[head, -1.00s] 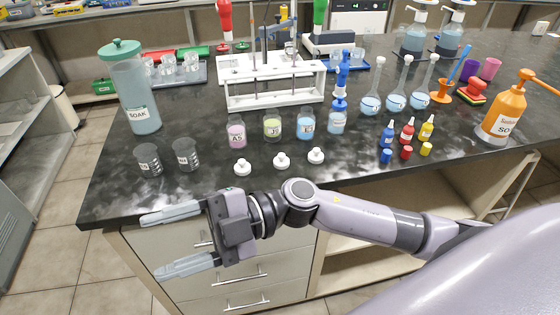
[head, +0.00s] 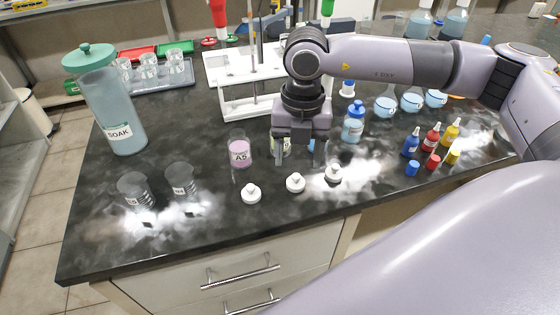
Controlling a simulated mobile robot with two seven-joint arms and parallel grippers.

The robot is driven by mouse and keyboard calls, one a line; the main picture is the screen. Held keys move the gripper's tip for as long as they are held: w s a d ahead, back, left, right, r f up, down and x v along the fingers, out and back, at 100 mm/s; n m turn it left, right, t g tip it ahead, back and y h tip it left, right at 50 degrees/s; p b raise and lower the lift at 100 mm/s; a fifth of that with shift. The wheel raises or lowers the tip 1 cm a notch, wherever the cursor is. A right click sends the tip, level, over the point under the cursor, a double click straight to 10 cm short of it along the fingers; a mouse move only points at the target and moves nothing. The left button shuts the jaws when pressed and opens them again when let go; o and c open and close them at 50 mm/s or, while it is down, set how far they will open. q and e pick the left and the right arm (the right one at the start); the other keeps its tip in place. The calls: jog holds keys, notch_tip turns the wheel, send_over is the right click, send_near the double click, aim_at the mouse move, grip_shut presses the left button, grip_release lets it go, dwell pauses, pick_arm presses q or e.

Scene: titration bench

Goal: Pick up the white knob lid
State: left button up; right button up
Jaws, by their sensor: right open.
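Three white knob lids lie in a row near the bench's front edge: a left one (head: 251,194), a middle one (head: 296,183) and a right one (head: 334,174). My right gripper (head: 294,158) points down with its fingers apart and nothing between them. It is above the bench, just behind the middle lid in the picture, and touches no lid. The pink jar (head: 240,153) stands left of the gripper. The green jar (head: 285,146) is mostly hidden behind the gripper, and the blue jar beside it is almost wholly hidden. My left gripper is not in view.
Two dark-labelled beakers (head: 135,192) (head: 182,182) and a SOAK jar (head: 116,115) stand to the left. A blue wash bottle (head: 353,122) and small coloured dropper bottles (head: 432,136) stand to the right. A white burette stand (head: 238,98) is behind.

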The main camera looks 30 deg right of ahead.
aim_at(296, 176)
jog(key=shift+w+d, duration=0.25)
jog(key=shift+w, duration=0.1)
jog(key=shift+w+f, duration=0.15)
jog(key=f, duration=0.2)
jog(key=f+p, duration=0.1)
jog(key=f, duration=0.3)
jog(key=shift+s+a+f, duration=0.15)
jog(key=shift+s+f, duration=0.15)
jog(key=c, duration=1)
